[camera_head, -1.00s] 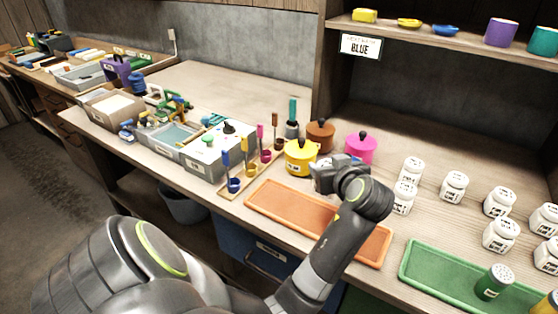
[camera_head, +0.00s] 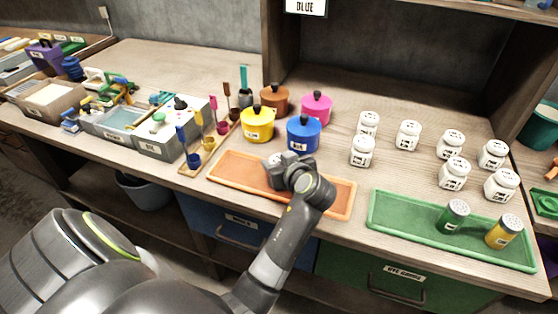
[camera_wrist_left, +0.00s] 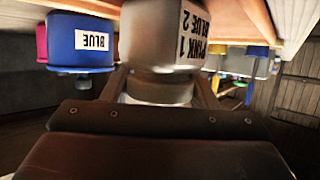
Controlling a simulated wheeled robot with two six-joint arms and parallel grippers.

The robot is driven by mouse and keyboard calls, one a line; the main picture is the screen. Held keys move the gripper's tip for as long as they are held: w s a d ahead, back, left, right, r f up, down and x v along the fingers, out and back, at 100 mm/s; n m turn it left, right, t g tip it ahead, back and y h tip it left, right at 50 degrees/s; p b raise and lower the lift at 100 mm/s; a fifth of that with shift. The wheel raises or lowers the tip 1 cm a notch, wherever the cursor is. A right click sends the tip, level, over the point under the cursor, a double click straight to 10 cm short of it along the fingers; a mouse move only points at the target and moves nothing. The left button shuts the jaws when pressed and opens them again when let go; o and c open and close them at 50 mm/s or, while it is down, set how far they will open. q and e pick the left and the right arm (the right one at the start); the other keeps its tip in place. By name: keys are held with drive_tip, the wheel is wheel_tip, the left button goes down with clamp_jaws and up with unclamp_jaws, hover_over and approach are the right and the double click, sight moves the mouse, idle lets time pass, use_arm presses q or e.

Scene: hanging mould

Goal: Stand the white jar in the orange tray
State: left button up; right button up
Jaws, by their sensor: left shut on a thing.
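My left gripper (camera_head: 277,168) is over the middle of the orange tray (camera_head: 232,170), near its back edge. It is shut on a white jar (camera_wrist_left: 165,45), which fills the space between the fingers in the wrist view. The jar's label shows PINK 1 and BLUE 2. In the head view the gripper and wrist hide most of the jar. The wrist picture looks upside down, with the jar's base towards the tray surface; I cannot tell whether it touches the tray. The tray holds nothing else that I see. My right gripper is not in view.
A blue pot (camera_head: 303,135) stands just behind the tray, beside a yellow pot (camera_head: 257,124). Several white jars (camera_head: 408,135) stand to the right. A green tray (camera_head: 400,212) holds green and yellow shakers. A brush stand (camera_head: 208,155) is left of the tray.

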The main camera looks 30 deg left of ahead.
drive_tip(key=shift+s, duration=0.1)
use_arm(q)
drive_tip(key=shift+f, duration=0.1)
drive_tip(key=o, duration=1.1)
drive_tip(key=shift+c, duration=0.2)
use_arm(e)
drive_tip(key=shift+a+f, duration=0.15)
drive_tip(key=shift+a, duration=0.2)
